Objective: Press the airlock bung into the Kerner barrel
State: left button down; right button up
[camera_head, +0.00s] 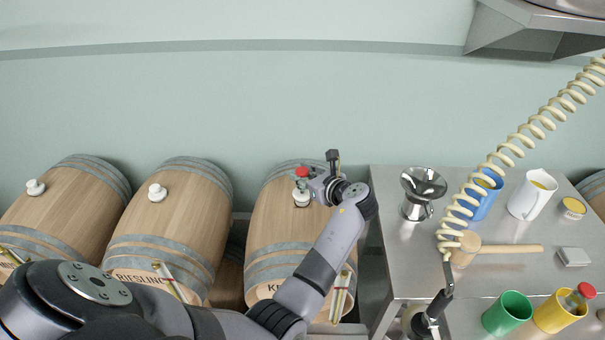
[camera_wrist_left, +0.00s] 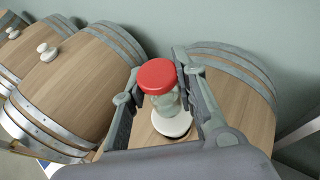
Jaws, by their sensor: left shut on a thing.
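The airlock has a red cap (camera_head: 302,172), a clear body and a white bung (camera_head: 301,197) at its lower end. My left gripper (camera_head: 308,187) is shut on it, upright over the top of the Kerner barrel (camera_head: 268,228). The barrel's label is partly hidden by my arm. In the left wrist view the airlock's red cap (camera_wrist_left: 157,76) stands between the two fingers, with the white bung (camera_wrist_left: 172,123) below against the barrel wood (camera_wrist_left: 240,95). I cannot tell how far the bung sits in the hole.
The Riesling barrel (camera_head: 165,225) and another barrel (camera_head: 70,215) stand to the left, each with a white bung. A steel table (camera_head: 400,270) at the right holds a funnel (camera_head: 422,188), mallet (camera_head: 500,248), jugs and cups. A coiled hose (camera_head: 510,145) hangs over it.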

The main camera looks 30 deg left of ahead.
pick_arm(q)
jog(key=shift+s+f+b, duration=0.15)
jog(key=shift+f+b, duration=0.25)
jog(key=shift+f, duration=0.9)
jog(key=c, duration=1.2)
grip_release()
jog(key=shift+r, duration=0.15)
notch_tip(320, 180, up, 10)
jog(key=shift+f, duration=0.1)
